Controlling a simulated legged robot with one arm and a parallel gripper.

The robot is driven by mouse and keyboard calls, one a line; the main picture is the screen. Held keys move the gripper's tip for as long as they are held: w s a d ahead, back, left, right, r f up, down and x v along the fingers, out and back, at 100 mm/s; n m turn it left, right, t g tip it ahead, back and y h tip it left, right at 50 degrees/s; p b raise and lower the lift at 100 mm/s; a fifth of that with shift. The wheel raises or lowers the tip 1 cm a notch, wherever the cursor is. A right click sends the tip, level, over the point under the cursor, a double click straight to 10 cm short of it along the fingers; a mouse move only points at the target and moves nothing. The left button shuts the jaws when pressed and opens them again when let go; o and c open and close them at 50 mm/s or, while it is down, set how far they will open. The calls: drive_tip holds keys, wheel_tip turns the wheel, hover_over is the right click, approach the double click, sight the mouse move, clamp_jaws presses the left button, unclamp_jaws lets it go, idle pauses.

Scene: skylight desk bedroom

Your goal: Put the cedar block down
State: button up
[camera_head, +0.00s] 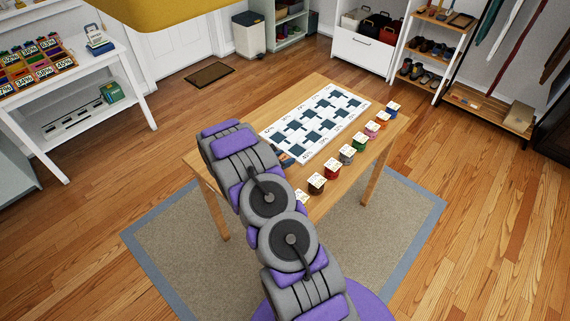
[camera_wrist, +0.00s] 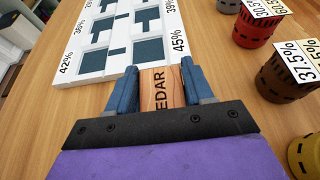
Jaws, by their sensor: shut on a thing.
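The cedar block (camera_wrist: 160,88), light wood with dark lettering partly hidden, sits between the blue fingers of my gripper (camera_wrist: 160,85) in the wrist view. My gripper is shut on it. The block's far end is close to the near edge of the white board (camera_wrist: 97,68) with dark square recesses, by the 45% label. I cannot tell whether the block touches the table or board. In the head view my gripper (camera_head: 285,158) is at the board's near-left end, mostly behind my arm. The board (camera_head: 272,131) lies flat on the wooden table (camera_head: 290,95).
A row of coloured pots with percentage cards, including a red pot (camera_wrist: 257,27) and a brown pot (camera_wrist: 283,80), runs along the board's right side. Bare tabletop (camera_wrist: 40,110) lies left of my gripper.

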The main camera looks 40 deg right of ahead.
drive_tip(key=f, duration=0.2)
drive_tip(key=f+b, duration=0.1)
drive_tip(key=shift+w+d+f, duration=0.1)
drive_tip(key=shift+d+f, duration=0.3)
drive_tip(key=shift+r, duration=0.1)
drive_tip(key=o, duration=1)
